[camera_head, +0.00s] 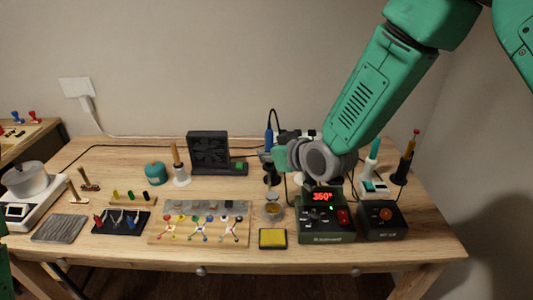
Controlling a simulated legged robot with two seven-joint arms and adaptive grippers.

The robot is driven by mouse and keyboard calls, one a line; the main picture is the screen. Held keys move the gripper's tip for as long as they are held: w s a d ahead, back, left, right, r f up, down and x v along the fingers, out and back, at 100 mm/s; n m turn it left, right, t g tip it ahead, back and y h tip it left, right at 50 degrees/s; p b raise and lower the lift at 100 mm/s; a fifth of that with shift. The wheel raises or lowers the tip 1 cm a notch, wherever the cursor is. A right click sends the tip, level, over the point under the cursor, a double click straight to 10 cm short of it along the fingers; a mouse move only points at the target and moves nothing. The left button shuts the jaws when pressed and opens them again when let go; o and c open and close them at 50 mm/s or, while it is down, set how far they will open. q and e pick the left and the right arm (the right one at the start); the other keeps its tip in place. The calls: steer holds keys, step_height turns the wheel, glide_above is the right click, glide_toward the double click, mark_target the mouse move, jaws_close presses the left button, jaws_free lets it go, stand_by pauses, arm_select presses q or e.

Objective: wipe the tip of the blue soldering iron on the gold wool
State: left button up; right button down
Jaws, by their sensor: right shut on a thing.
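The blue soldering iron (268,138) stands about upright left of my right arm, its dark cable looping up from its top. My right gripper (267,157) reaches in from the right and is shut on the iron. The iron's tip is too small and dark to make out against a dark holder (271,178) just below the gripper. The gold wool (273,210) sits in a small round cup in front of that holder, below the gripper in the picture. My left gripper is out of view.
A yellow sponge (272,238) lies in front of the wool. A wooden board (198,231) with coloured clips is to the left. Other irons (405,160) stand at right.

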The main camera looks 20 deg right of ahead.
steer(key=shift+f, duration=0.1)
steer(key=d+r+p, duration=0.2)
steer(key=d, duration=0.6)
steer(key=shift+p, duration=0.35)
stand_by(0.4)
